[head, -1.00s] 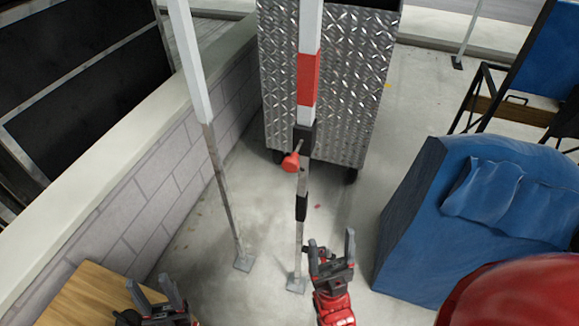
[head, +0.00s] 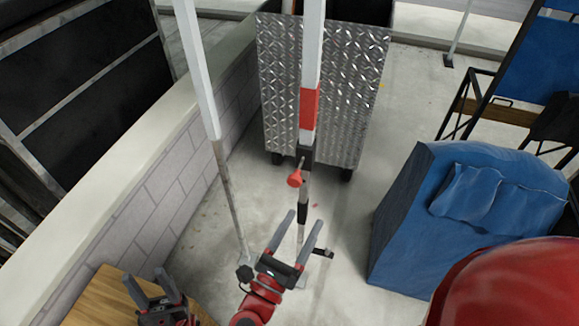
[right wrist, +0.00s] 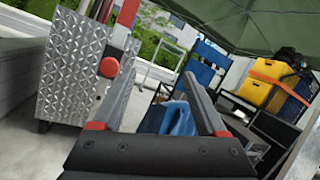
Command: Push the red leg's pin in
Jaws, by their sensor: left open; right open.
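The red leg (head: 309,108) is a white upright pole with a red band, standing in front of a diamond-plate metal cart. Its pin has a red round knob (head: 295,179) on the near side, below a black collar. The knob also shows in the right wrist view (right wrist: 109,67), ahead and left of the fingers. My right gripper (head: 302,219) is open and empty, below the knob and in front of the lower leg. It also shows in the right wrist view (right wrist: 160,104). My left gripper (head: 150,281) is open and empty at the lower left, away from the leg.
A second white pole (head: 196,70) stands left of the red leg. The metal cart (head: 350,95) is behind it. A low block wall (head: 172,190) runs along the left. A blue covered block (head: 425,235) and a large red rounded object (head: 510,290) are at right.

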